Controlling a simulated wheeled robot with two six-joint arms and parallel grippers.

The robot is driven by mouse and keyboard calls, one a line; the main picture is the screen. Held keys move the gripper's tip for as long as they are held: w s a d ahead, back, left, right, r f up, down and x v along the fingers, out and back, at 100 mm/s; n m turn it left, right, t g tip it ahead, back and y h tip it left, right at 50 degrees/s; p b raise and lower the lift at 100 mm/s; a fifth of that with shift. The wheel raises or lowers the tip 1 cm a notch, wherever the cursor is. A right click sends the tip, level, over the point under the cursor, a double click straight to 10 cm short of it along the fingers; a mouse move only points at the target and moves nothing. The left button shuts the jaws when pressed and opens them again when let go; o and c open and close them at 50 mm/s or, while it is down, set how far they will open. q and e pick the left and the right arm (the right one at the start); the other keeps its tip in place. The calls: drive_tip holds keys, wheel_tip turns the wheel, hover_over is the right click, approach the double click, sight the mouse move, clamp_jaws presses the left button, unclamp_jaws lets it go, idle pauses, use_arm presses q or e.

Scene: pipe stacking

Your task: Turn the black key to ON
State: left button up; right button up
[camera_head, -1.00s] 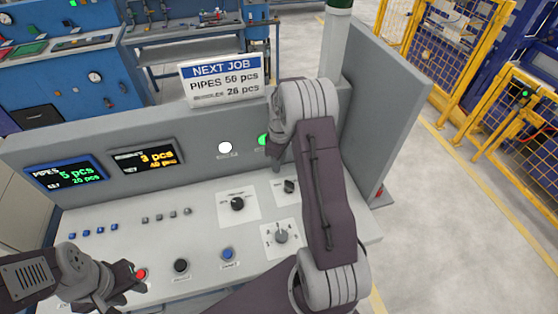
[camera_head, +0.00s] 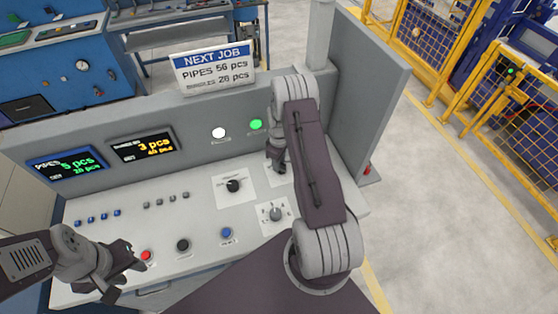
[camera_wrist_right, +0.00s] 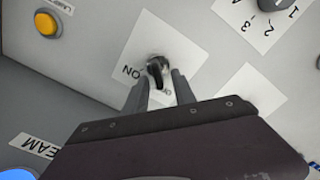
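The black key (camera_wrist_right: 157,72) stands on a white plate (camera_wrist_right: 178,45) on the sloped panel in the right wrist view. An ON label (camera_wrist_right: 132,72) shows beside it; a second label is partly hidden by the key and a finger. My right gripper (camera_wrist_right: 160,80) is open, with its two fingers around the key and apparent gaps on both sides. In the head view my right gripper (camera_head: 278,168) is over the upper right plate and hides the key. My left gripper (camera_head: 128,278) is open and empty beside the red button (camera_head: 146,256).
A black rotary knob (camera_head: 233,186) is left of my right gripper, and a grey numbered selector (camera_head: 275,214) is below it. Black (camera_head: 182,245) and blue (camera_head: 227,233) buttons line the front. A white lamp (camera_head: 219,132) and lit green lamp (camera_head: 256,124) are on the upright wall.

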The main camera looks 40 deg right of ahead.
drive_tip(key=shift+w+f, duration=0.1)
drive_tip(key=shift+f, duration=0.1)
clamp_jaws()
drive_tip(key=m+b, duration=0.1)
drive_tip(key=m, duration=0.1)
drive_tip(key=shift+w+d+m+b, duration=0.1)
drive_tip(key=shift+d+m+b, duration=0.1)
drive_tip(key=shift+m+b, duration=0.2)
drive_tip(key=m, duration=0.1)
drive_tip(key=m+b, duration=0.1)
drive_tip(key=m, duration=0.1)
drive_tip(key=shift+d+m, duration=0.2)
drive_tip(key=shift+m, duration=0.1)
drive_tip(key=m, duration=0.2)
drive_tip(key=m+b, duration=0.1)
drive_tip(key=m, duration=0.2)
drive_tip(key=shift+d+m+b, duration=0.25)
drive_tip(key=shift+m+b, duration=0.05)
drive_tip(key=shift+b, duration=0.1)
drive_tip(key=m, duration=0.3)
drive_tip(key=m+b, duration=0.1)
drive_tip(key=m, duration=0.1)
drive_tip(key=shift+s+d+r+m, duration=0.1)
drive_tip(key=shift+s+d+m, duration=0.1)
drive_tip(key=shift+s+m, duration=0.1)
drive_tip(key=shift+m, duration=0.3)
